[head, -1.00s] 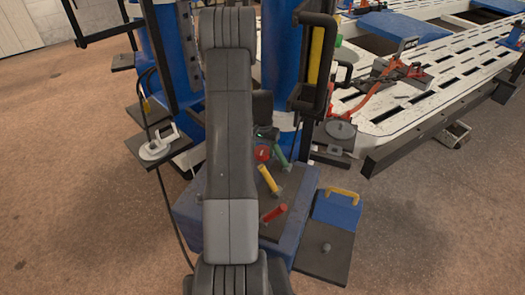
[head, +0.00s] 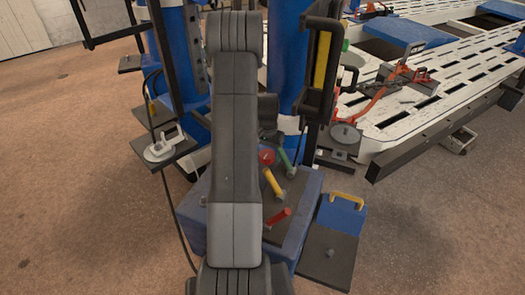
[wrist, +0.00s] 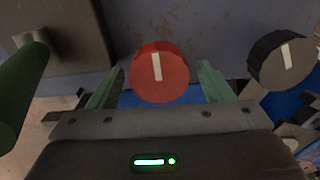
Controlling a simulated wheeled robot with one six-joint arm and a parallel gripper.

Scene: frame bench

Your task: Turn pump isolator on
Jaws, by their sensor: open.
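A round red knob (wrist: 160,72) with a white pointer line is in the upper middle of the wrist view; it also shows on the blue box in the head view (head: 266,156). I take it as the pump isolator, but I see no readable label. Its white line points nearly straight up in the wrist view, tilted slightly left. My gripper (wrist: 159,84) is open, with one green finger on each side of the knob and visible gaps beside it. Whether the fingertips reach past the knob's face is unclear. In the head view my arm hides much of the gripper.
A black knob (wrist: 284,60) with a white line sits right of the red one. A dark green handle (wrist: 20,95) is close at left. Green (head: 285,158), yellow (head: 272,183) and red levers (head: 278,217) stand on the blue box (head: 305,225). A blue column (head: 286,60) rises behind.

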